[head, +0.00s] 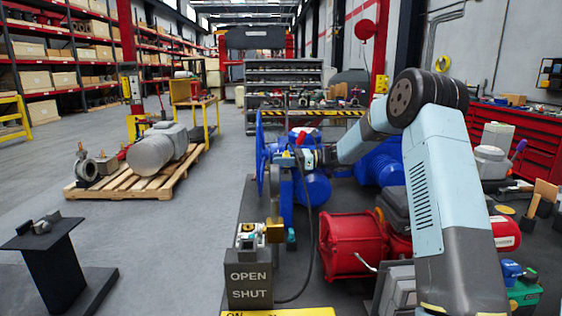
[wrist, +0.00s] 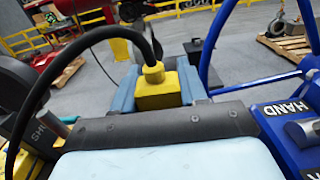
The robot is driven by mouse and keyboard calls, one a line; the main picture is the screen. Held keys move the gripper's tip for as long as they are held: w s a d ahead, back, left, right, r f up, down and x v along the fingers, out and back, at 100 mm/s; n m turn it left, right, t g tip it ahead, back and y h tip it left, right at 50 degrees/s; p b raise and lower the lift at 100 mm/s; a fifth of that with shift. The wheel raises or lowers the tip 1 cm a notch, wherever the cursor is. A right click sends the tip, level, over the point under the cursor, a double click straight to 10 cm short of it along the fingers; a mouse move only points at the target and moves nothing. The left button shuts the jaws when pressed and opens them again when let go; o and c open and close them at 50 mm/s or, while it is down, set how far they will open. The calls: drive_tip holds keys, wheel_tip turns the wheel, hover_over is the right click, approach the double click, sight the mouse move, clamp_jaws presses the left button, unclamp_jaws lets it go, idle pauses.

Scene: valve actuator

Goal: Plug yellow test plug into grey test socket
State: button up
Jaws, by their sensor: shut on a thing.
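The yellow test plug (wrist: 155,90) sits between the two light-blue fingers of my gripper (wrist: 158,86) in the wrist view. The gripper is shut on it, and a black cable (wrist: 148,45) arches from the plug's top to the left. In the head view my gripper (head: 287,160) is beside the blue handwheel (head: 261,160), above the OPEN/SHUT box (head: 249,288). The plug is too small to make out there. I cannot clearly identify the grey test socket in either view.
A blue housing marked HAND (wrist: 285,125) and the blue wheel rim are close on the right in the wrist view. In the head view, a red motor (head: 350,245) lies right of the hanging cable.

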drive_tip(key=shift+f, duration=0.7)
drive_tip(key=o, duration=1.1)
drive_tip(key=shift+f, duration=0.1)
drive_tip(key=shift+o, duration=0.2)
drive_tip(key=d, duration=1.3)
drive_tip(key=shift+d, duration=0.4)
